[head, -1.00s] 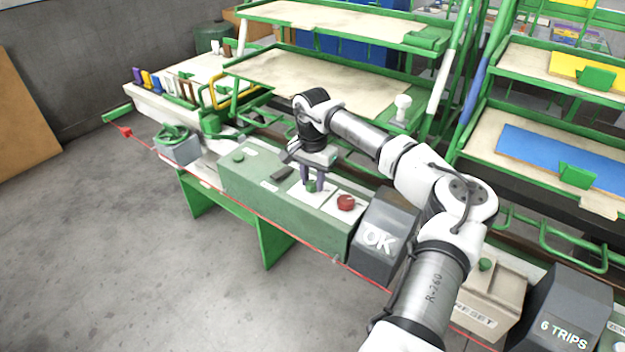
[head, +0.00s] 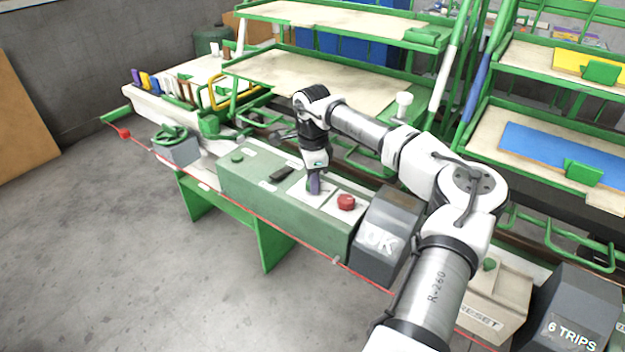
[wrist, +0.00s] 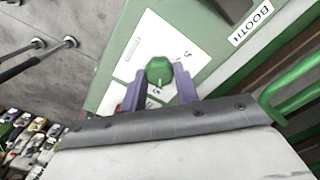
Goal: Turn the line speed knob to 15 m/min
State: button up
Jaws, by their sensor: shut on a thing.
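The green knob (wrist: 159,70) sits on a white dial plate (wrist: 140,58) in the wrist view. A pale pointer mark shows on the knob's side nearest my gripper. A "5" is printed on the plate to the right; other markings are too small or covered to read. My gripper (wrist: 160,78) has its two purple fingers on either side of the knob, shut on it. In the head view my gripper (head: 315,184) points down at the green control box (head: 255,187), and its fingers hide the knob there.
A red button (head: 346,202) stands just right of my gripper on the box. A dark switch (head: 281,172) and a green button (head: 237,158) lie to the left. The grey OK box (head: 385,235) is at the right. Green racks (head: 330,70) rise behind.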

jog(key=shift+d+r+m, duration=0.1)
jog(key=shift+m, duration=0.5)
jog(key=o, duration=1)
notch_tip(320, 180, up, 14)
jog(key=shift+f+b, duration=0.1)
jog(key=shift+b, duration=0.65)
